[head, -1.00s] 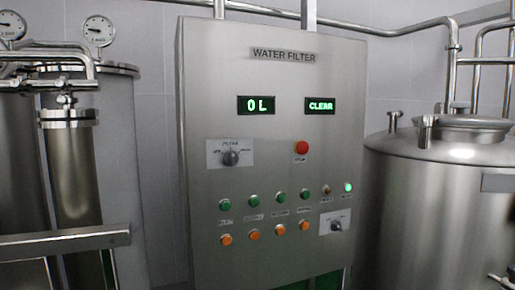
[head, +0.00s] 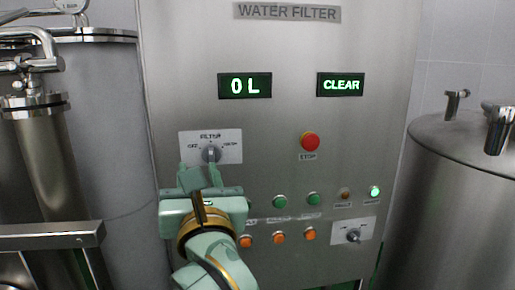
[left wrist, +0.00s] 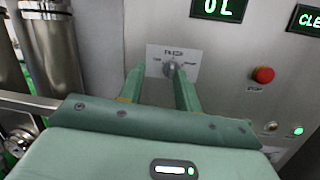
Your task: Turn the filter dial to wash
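The filter dial (head: 211,154) is a grey knob on a white plate labelled FILTER, with OFF on its left and a wash mark on its right. Its pointer looks roughly upright, between the two marks. It also shows in the left wrist view (left wrist: 170,68). My left gripper (head: 199,168) is just below and in front of the dial, its two green fingers apart and pointing at the panel. In the left wrist view the fingers (left wrist: 157,72) stand either side of the dial's line, with nothing between them. I cannot tell whether they touch it. My right gripper is not in view.
The panel carries a red stop button (head: 309,141), displays reading 0 L (head: 245,86) and CLEAR (head: 341,85), green and orange buttons, and a second dial (head: 353,235) at lower right. Steel tanks stand left (head: 85,130) and right (head: 462,190).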

